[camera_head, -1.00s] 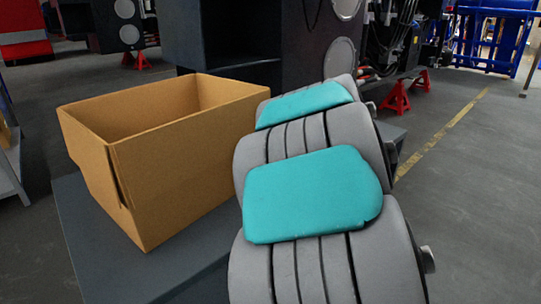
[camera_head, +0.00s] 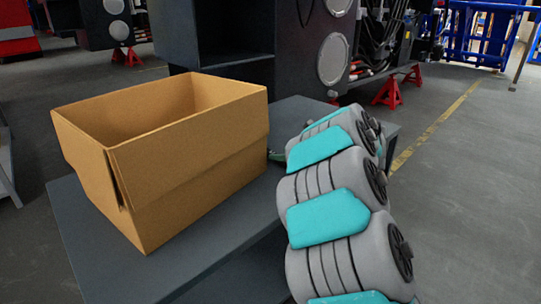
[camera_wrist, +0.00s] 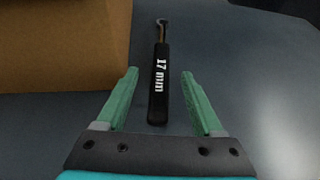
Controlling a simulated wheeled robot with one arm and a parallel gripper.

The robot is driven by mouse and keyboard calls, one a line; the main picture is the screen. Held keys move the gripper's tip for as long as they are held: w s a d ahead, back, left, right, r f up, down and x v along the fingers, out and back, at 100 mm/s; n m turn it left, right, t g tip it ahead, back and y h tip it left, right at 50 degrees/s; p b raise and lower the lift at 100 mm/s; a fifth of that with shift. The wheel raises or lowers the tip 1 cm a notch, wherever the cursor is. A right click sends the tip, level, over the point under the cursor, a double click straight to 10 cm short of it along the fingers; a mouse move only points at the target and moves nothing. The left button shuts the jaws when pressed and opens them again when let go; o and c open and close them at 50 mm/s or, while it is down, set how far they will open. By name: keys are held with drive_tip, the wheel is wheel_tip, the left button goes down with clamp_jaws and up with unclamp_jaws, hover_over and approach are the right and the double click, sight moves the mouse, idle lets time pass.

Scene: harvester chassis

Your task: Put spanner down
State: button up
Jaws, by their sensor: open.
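In the wrist view a spanner (camera_wrist: 158,85) with a black handle marked "17 mm" lies on the dark table top (camera_wrist: 230,60). Its metal end points away from me. My gripper (camera_wrist: 160,78) is open, with one green finger on each side of the handle and a gap on both sides. I cannot tell its exact height above the handle. In the head view the spanner is hidden, and only a small green bit of my gripper (camera_head: 275,155) shows beyond the box's right side.
An open cardboard box (camera_head: 190,175) stands on the table (camera_head: 225,250), close to the spanner's left in the wrist view. Bare table lies to the spanner's right. Dark machinery (camera_head: 225,45) and red stands (camera_head: 390,90) are behind the table.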

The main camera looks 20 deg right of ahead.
drive_tip(key=shift+p+x, duration=0.35)
drive_tip(key=shift+x, duration=2.2)
drive_tip(key=shift+d+f, duration=0.1)
drive_tip(key=shift+f, duration=0.05)
drive_tip(key=shift+s, duration=0.1)
clamp_jaws()
